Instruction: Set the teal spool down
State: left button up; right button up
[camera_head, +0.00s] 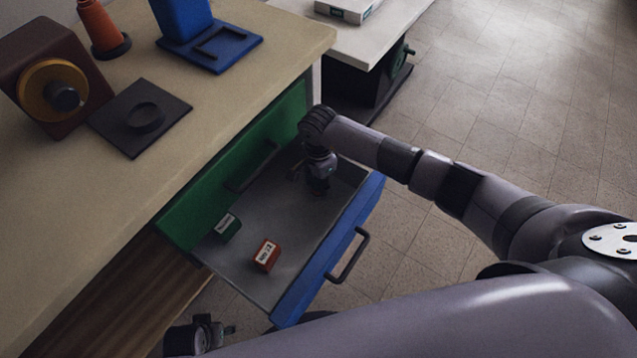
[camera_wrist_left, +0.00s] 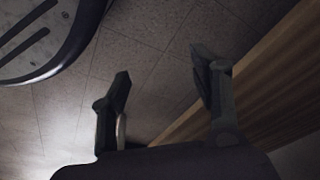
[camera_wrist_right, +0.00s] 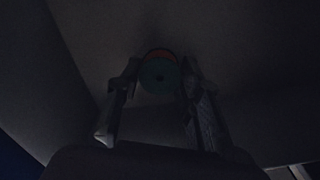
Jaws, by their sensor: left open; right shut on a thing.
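The teal spool (camera_wrist_right: 160,76) shows dimly in the right wrist view, a round teal disc with an orange part behind its top edge. My right gripper (camera_wrist_right: 159,80) is shut on it, one finger on each side. In the head view my right gripper (camera_head: 317,190) points down inside the open drawer (camera_head: 281,214), near its far end; the spool cannot be made out there. Whether the spool touches the drawer floor, I cannot tell. My left gripper (camera_wrist_left: 163,82) is open and empty above the floor; part of it shows at the bottom of the head view (camera_head: 215,332).
A green labelled block (camera_head: 227,228) and a red labelled block (camera_head: 265,256) sit in the drawer's near half. The blue drawer front has a dark handle (camera_head: 350,258). The worktop (camera_head: 215,105) above holds a dark plate (camera_head: 140,118), a blue stand and an orange cone.

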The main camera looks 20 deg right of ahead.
pick_arm(q)
jog(key=shift+r, duration=0.15)
pick_arm(e)
jog(key=shift+f, duration=0.25)
pick_arm(q)
jog(key=shift+w+r, duration=0.1)
pick_arm(e)
jog(key=shift+f, duration=0.15)
jog(key=o, duration=0.4)
jog(key=shift+c, duration=0.2)
pick_arm(q)
jog(key=shift+w+r, duration=0.15)
jog(key=shift+r, duration=0.2)
pick_arm(e)
jog(key=o, duration=0.4)
jog(key=shift+o, duration=0.2)
